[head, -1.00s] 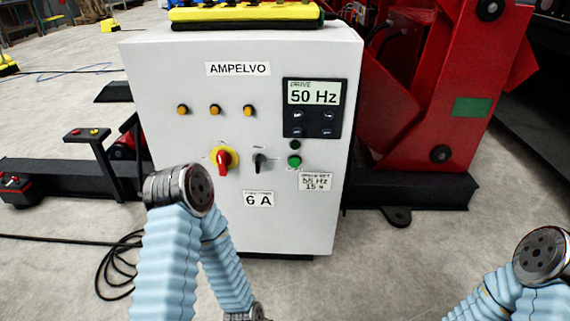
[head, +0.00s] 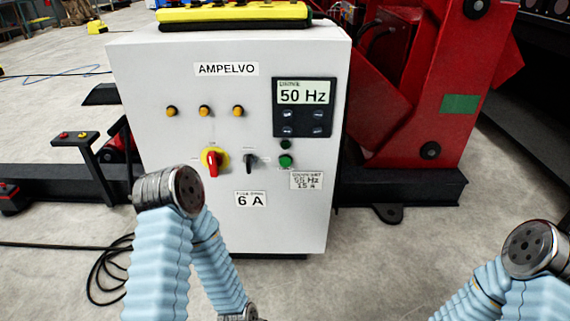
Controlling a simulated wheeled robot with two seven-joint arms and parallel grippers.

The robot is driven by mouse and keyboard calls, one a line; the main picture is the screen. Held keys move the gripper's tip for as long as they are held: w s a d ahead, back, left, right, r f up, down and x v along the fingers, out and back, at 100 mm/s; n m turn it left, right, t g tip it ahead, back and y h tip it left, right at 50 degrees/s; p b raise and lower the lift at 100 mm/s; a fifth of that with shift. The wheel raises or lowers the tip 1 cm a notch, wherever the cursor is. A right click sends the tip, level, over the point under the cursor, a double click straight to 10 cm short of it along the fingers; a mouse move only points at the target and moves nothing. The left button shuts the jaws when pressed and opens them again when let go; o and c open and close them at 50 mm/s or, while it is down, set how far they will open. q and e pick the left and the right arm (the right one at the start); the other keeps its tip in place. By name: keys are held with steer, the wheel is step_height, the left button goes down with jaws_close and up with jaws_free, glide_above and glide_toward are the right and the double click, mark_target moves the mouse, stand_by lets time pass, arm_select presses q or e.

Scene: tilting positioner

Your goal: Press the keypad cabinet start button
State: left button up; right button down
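The light grey cabinet (head: 150,110) labelled AMPELVO stands in the middle of the head view. Its black drive keypad (head: 303,107) reads 50 Hz above several small keys. Below it is a small dark green round fitting (head: 285,145), then a brighter green button (head: 286,161), apart from anything of mine. A red rotary handle on a yellow plate (head: 212,161) and a black selector (head: 250,162) sit to its left. My bent arms show in pale blue sleeves at the lower left and lower right; neither gripper is in view.
Three amber lamps or buttons (head: 204,111) sit on the cabinet front. A yellow unit (head: 233,14) lies on top. A large red machine (head: 440,80) on a black base stands behind right. A black button post (head: 76,138) and cable (head: 103,275) are at left.

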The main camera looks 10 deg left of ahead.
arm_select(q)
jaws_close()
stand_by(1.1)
